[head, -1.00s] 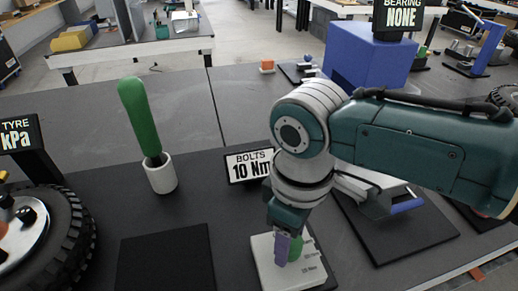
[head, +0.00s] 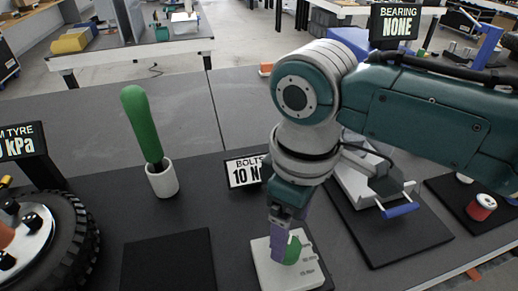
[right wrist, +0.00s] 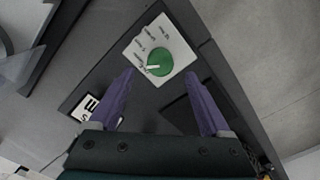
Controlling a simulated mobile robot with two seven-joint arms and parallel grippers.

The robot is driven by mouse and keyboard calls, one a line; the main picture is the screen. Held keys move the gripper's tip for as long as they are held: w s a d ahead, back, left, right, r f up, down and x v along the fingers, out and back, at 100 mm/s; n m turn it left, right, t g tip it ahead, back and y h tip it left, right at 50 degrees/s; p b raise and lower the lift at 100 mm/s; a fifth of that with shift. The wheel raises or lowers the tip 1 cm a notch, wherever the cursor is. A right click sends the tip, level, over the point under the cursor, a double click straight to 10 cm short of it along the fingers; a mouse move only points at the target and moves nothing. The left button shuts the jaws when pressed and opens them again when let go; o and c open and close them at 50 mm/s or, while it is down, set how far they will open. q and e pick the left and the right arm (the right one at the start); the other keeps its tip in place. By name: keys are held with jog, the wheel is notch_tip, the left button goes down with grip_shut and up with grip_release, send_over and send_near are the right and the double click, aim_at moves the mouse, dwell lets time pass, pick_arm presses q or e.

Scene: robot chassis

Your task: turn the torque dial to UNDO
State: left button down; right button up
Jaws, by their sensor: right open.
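The torque dial is a green knob (head: 292,250) on a white plate (head: 268,272) at the bottom of the head view. In the right wrist view the green knob (right wrist: 163,60) shows in full, with a white pointer toward its lower left, at one of several labels too small to read. My right gripper (head: 285,245) stands over the plate beside the knob. In the right wrist view its two purple fingers (right wrist: 160,74) are spread, with the knob between and beyond their tips. Whether they touch it I cannot tell. My left gripper is out of view.
A sign reading BOLTS 10 N (head: 243,172) stands behind the plate, partly hidden by my arm. A green-handled tool stands in a white cup (head: 162,180) at left. A tyre (head: 72,235) is at far left. A black mat (head: 168,262) lies left of the plate.

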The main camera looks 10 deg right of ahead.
aim_at(288, 246)
notch_tip(288, 246, up, 5)
jog(key=shift+f+p, duration=0.1)
jog(key=shift+p, duration=0.2)
jog(key=s+a+r+m+t+y+p, duration=0.1)
jog(key=s+a+m+y+p, duration=0.15)
jog(key=s, duration=0.55)
jog(key=s+d+r+m+t+h+p, duration=0.25)
jog(key=s+d+r+m, duration=0.3)
jog(key=s+d, duration=0.35)
notch_tip(288, 246, up, 38)
jog(key=w+d+p, duration=0.1)
jog(key=p, duration=3.7)
jog(key=shift+d+r+n, duration=0.2)
jog(key=shift+n, duration=0.2)
jog(key=shift+f, duration=0.1)
